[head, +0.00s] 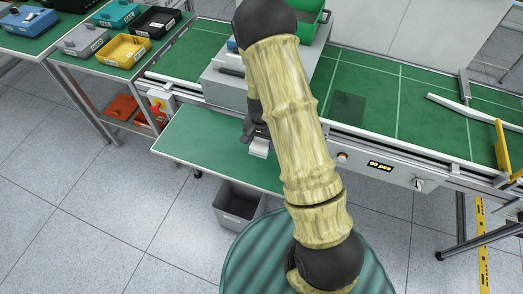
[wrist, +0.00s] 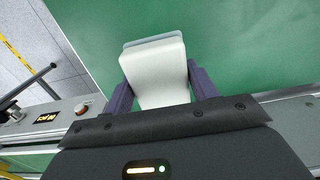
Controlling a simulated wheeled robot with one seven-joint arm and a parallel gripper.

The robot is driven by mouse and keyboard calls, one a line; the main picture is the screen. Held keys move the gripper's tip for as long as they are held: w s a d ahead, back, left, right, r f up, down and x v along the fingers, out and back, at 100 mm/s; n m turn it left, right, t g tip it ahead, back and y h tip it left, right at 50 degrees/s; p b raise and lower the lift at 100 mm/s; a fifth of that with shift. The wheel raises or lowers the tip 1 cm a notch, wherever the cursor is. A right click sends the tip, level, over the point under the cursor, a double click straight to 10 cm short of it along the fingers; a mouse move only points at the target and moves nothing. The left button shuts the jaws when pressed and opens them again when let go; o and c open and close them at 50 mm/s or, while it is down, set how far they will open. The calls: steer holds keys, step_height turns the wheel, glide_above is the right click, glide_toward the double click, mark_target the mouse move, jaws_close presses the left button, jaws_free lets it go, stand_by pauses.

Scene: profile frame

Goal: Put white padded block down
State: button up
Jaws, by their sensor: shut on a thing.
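The white padded block (wrist: 155,75) sits between the two dark fingers of my gripper (wrist: 161,92) in the wrist view. Its far end has a grey-blue edge. In the head view the block (head: 259,147) shows small below my gripper (head: 257,134), over the lower green shelf (head: 215,150) in front of the conveyor-like bench. The gripper is shut on the block. My arm covers part of the shelf's right side. I cannot tell whether the block touches the green surface.
A grey bin (head: 238,203) stands on the floor under the shelf. Behind the shelf is a green bench (head: 380,90) with a grey raised box and a green crate (head: 310,22). Coloured trays, including a yellow one (head: 124,51), stand on the left table. The shelf's left part is clear.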

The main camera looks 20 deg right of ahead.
mark_target(262, 141)
steer(key=shift+f, duration=0.7)
steer(key=shift+f+p, duration=0.5)
steer(key=shift+f, duration=1.6)
steer(key=shift+f, duration=0.1)
steer(key=o, duration=1.3)
steer(key=shift+w, duration=0.1)
steer(key=shift+d, duration=0.1)
steer(key=shift+r, duration=0.45)
step_height(262, 141, up, 11)
steer(key=shift+r+b, duration=0.2)
steer(key=shift+b, duration=1)
